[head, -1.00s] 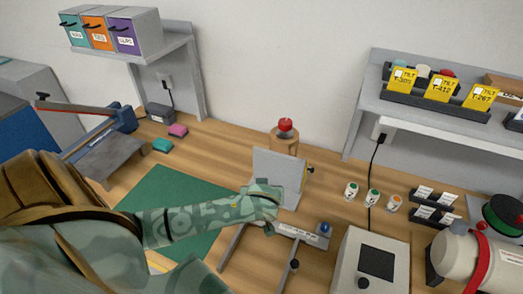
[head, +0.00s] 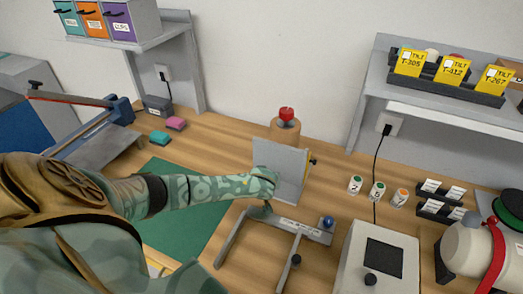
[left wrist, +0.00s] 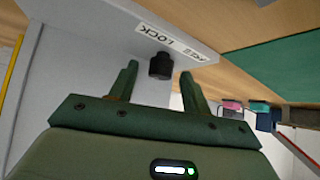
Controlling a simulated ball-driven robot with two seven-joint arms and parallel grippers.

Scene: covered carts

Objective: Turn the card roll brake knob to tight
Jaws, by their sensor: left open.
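My left gripper (head: 262,210) is at the left end of a grey stand (head: 232,238) with an upright plate (head: 280,168). In the left wrist view its fingers (left wrist: 158,85) are open, with a dark round knob (left wrist: 161,66) just beyond and between the tips. I cannot tell whether they touch. A label reading LOCK (left wrist: 168,42) is beside that knob; its other word is hard to read. A brown cylinder (head: 284,132) with a red knob (head: 287,114) stands behind the plate. I cannot tell which knob is the card roll brake. My right gripper is out of view.
A grey box (head: 350,262), small bottles (head: 377,190) and a white roll (head: 465,252) are to the right. A green mat (head: 190,215) lies left, under my arm.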

